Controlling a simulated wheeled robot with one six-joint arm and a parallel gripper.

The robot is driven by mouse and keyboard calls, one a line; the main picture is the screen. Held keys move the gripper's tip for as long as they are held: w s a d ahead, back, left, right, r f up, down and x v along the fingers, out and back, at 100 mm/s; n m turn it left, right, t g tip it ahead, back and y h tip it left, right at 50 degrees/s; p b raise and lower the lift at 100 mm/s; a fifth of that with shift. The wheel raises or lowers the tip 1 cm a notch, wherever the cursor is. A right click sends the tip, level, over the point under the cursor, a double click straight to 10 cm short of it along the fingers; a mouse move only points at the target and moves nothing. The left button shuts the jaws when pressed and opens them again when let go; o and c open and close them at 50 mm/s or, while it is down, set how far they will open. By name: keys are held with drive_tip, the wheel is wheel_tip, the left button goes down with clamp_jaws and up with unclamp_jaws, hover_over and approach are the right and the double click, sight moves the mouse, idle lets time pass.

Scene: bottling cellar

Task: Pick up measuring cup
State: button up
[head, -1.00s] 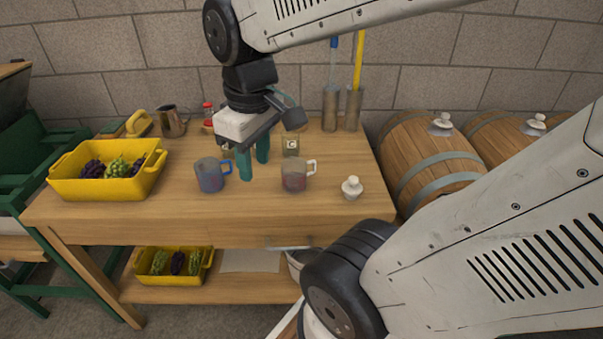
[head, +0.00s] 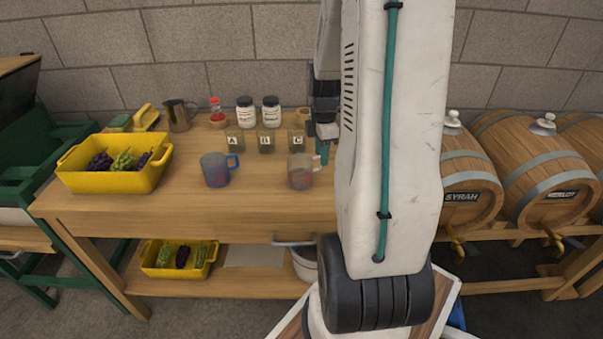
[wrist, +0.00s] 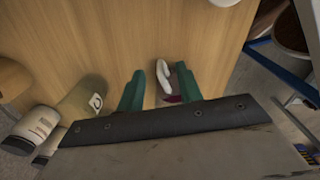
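Two clear measuring cups stand upright on the wooden table (head: 180,205). One measuring cup (head: 214,172) has a blue handle. The other measuring cup (head: 299,173), to its right, has a pale handle and reddish marks. My gripper (head: 323,150) points down just behind and right of the pale-handled cup. In the wrist view my gripper (wrist: 159,71) is open, its two green fingers apart. The pale handle (wrist: 162,74) of that cup shows between them in the picture, with its body largely hidden by my gripper. I cannot tell whether they touch.
Barrels (head: 470,180) stand right of the table.

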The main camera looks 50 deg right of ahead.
wheel_tip(320, 180, down, 5)
drive_tip(key=shift+a, duration=0.1)
clamp_jaws()
idle(0.3)
